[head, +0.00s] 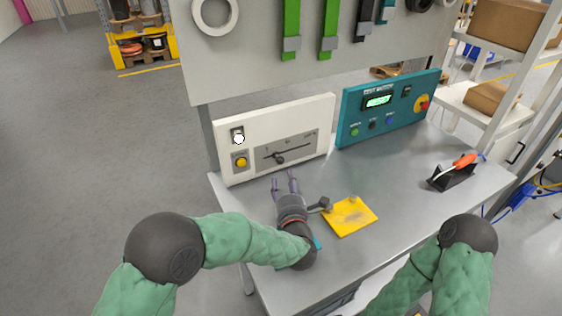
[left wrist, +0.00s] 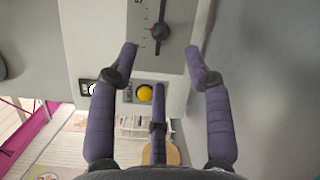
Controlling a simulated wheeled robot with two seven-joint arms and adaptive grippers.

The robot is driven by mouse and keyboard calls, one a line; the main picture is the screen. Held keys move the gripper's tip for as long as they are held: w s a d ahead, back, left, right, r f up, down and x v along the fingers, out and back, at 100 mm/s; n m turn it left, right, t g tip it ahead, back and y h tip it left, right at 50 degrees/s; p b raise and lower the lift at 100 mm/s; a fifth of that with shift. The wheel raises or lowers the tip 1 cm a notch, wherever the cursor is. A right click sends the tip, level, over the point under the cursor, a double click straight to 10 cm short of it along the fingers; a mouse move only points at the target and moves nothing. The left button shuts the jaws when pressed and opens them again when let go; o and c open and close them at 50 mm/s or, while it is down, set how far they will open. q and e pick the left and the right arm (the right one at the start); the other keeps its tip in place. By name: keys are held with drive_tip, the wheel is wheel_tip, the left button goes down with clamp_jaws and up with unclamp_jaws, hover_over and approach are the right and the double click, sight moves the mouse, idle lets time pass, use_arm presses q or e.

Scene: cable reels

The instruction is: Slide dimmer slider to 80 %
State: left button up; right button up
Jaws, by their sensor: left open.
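The dimmer slider knob (head: 279,158) is a small dark knob on a grey scale plate (head: 300,148) set in a white panel (head: 327,112) at the back of the bench. The knob stands left of the middle of its slot. In the left wrist view the knob (left wrist: 160,31) shows at the top, beyond my fingertips. My left gripper (head: 284,175) is open and empty, pointing at the panel just below the slider, apart from the knob. In the left wrist view its purple fingers (left wrist: 163,60) are spread wide. My right gripper is not in view.
A yellow button (head: 240,162) and a white switch (head: 238,138) sit left of the scale. A teal tester box (head: 387,106) stands to the right. A yellow pad (head: 350,216) and a soldering iron in its holder (head: 453,176) are on the bench (head: 400,190).

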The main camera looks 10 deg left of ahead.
sight(282, 163)
use_arm(q)
drive_tip(key=b+x, duration=0.1)
drive_tip(key=x, duration=0.8)
drive_tip(key=shift+w+b, duration=0.1)
drive_tip(key=shift+b, duration=0.3)
clamp_jaws()
